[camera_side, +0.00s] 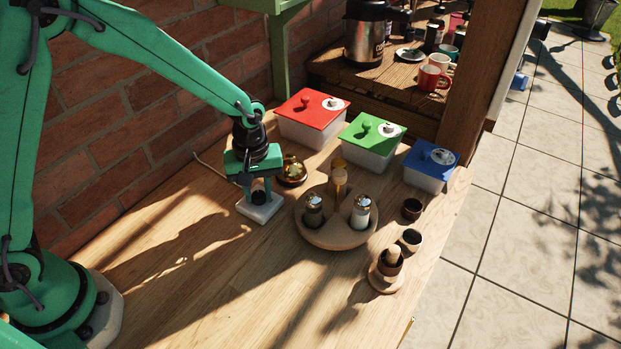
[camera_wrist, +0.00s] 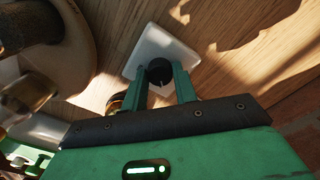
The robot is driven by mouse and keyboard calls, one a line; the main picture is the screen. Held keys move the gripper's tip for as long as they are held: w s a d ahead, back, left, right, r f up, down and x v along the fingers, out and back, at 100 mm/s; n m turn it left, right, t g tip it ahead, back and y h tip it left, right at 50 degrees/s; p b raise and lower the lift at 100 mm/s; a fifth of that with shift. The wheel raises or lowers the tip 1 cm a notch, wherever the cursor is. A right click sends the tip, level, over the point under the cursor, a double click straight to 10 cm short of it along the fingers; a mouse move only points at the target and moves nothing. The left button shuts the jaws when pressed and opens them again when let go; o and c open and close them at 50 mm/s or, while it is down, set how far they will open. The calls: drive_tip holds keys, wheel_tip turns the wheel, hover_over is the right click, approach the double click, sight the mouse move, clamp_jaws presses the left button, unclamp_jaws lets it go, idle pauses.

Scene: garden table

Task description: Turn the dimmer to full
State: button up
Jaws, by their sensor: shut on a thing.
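The dimmer is a white square plate (camera_side: 262,209) on the wooden table with a black round knob on it. In the wrist view the plate (camera_wrist: 158,47) and the black knob (camera_wrist: 159,72) show clearly, with a thin light mark on the knob's near side. My gripper (camera_side: 259,191) points down over the plate. In the wrist view its two green fingers (camera_wrist: 170,85) stand on either side of the knob and are shut on it. In the side view the fingers mostly hide the knob.
A round wooden tray (camera_side: 332,238) with shakers stands just right of the dimmer. A brass-coloured pot (camera_side: 291,171) is close behind. Lidded boxes in red (camera_side: 312,108), green (camera_side: 371,134) and blue (camera_side: 431,159) line the back. Small dark cups (camera_side: 411,239) stand at the right. The table's front left is clear.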

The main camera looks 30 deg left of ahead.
drive_tip(key=m, duration=0.5)
drive_tip(key=shift+m, duration=0.3)
drive_tip(key=m, duration=1)
drive_tip(key=shift+m, duration=2.7)
drive_tip(key=o, duration=1)
drive_tip(key=shift+c, duration=0.2)
